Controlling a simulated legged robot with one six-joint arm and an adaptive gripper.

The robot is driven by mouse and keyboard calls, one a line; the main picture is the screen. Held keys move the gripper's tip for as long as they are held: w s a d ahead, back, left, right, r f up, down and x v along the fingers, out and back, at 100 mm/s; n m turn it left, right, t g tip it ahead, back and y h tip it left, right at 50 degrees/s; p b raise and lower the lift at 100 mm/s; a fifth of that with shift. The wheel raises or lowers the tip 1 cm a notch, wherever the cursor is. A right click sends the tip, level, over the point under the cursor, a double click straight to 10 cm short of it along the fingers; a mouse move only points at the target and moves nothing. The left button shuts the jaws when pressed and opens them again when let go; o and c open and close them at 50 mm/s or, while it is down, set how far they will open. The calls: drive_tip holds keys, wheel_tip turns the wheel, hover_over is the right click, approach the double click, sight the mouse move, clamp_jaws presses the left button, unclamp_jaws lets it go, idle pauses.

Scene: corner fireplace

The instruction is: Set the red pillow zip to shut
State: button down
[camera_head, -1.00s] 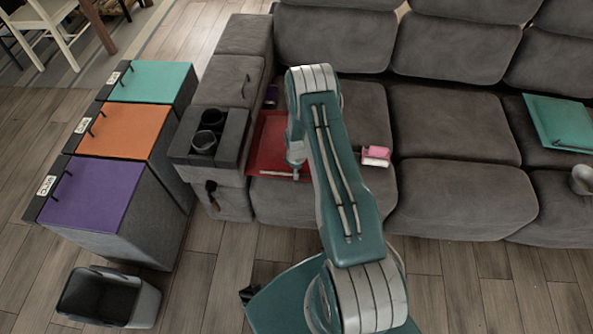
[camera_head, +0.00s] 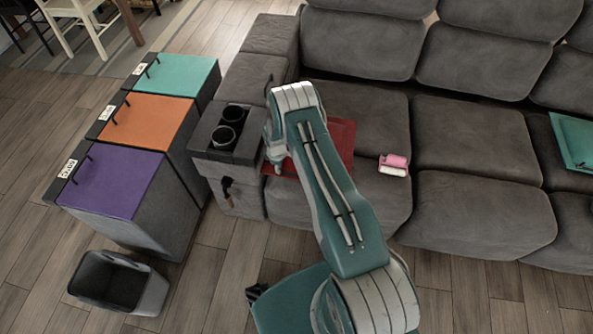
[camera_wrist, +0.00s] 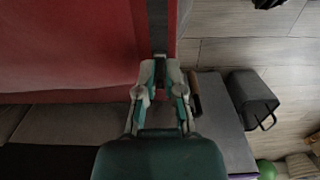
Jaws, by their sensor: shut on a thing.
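The red pillow (camera_head: 338,136) lies on the left sofa seat, partly hidden behind my arm. In the wrist view the red pillow (camera_wrist: 70,42) fills the upper left. A dark zip strip (camera_wrist: 158,22) runs along its edge, with a thin red border beyond it. My gripper (camera_head: 278,166) is at the left end of the pillow's front edge, near the armrest. In the wrist view my gripper (camera_wrist: 161,70) is shut on the small dark zip pull (camera_wrist: 160,58) at the strip's end. The fingertips hide part of the pull.
The armrest with two cup holders (camera_head: 229,128) stands just left of my gripper. A pink and white object (camera_head: 394,164) lies on the seat to the right. Bins with purple (camera_head: 110,185), orange and teal lids stand at left. A grey bucket (camera_head: 118,284) is on the floor.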

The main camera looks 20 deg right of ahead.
drive_tip(key=shift+w+a, duration=0.45)
drive_tip(key=shift+a, duration=0.1)
drive_tip(key=c, duration=0.7)
unclamp_jaws()
drive_tip(key=shift+c, duration=0.2)
drive_tip(key=shift+r, duration=0.1)
wheel_tip(320, 180, up, 12)
drive_tip(key=shift+f, duration=0.2)
